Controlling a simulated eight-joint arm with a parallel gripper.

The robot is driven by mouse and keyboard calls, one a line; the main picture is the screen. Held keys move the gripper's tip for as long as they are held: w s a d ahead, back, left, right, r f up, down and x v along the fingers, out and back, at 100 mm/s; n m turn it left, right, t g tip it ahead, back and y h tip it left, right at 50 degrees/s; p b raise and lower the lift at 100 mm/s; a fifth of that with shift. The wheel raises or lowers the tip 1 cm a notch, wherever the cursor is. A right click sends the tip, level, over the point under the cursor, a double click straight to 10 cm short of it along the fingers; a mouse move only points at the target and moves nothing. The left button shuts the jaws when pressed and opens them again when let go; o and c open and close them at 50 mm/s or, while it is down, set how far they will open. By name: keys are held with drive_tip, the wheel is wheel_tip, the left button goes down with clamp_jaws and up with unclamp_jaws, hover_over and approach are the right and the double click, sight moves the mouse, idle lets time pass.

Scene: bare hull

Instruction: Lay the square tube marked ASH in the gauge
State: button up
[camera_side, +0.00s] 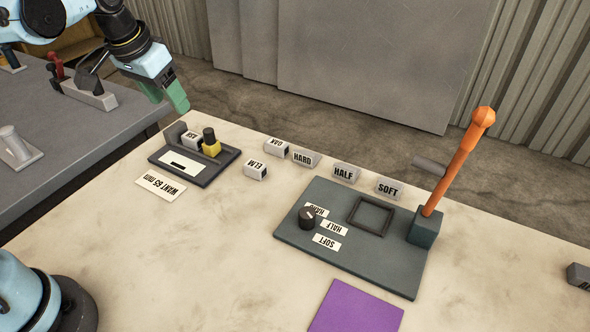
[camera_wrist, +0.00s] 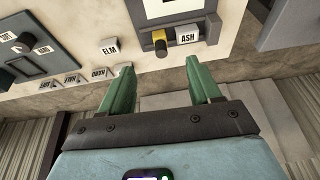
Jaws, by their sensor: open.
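The grey square tube marked ASH (camera_side: 191,139) lies in the gauge (camera_side: 222,169), between its grey end block (camera_side: 174,134) and its yellow slider (camera_side: 211,150) with a black knob. The tube also shows in the wrist view (camera_wrist: 187,37), beside the yellow slider (camera_wrist: 159,44). Whether it touches both sides I cannot tell. The gauge has a white face plate whose marking is too small to read. My gripper (camera_side: 178,101) has green fingers and hangs above and behind the gauge. In the wrist view my gripper (camera_wrist: 156,64) is open and empty, with the tube beyond the fingertips.
Tubes marked ELM (camera_side: 255,170) and OAK (camera_side: 276,147) stand right of the gauge, near the HARD, HALF and SOFT blocks. A card reads WANT 65 mm (camera_side: 161,185). A dark plate (camera_side: 345,272) carries a dial and an upright orange lever (camera_side: 460,160). A purple square (camera_side: 356,308) lies in front.

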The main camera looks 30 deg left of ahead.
drive_tip(key=s+d+f+t, duration=0.3)
drive_tip(key=s+d+f, duration=0.1)
drive_tip(key=s, duration=0.4)
drive_tip(key=shift+s+f+t, duration=0.15)
drive_tip(key=shift+s+t, duration=0.15)
drive_tip(key=shift+s, duration=0.05)
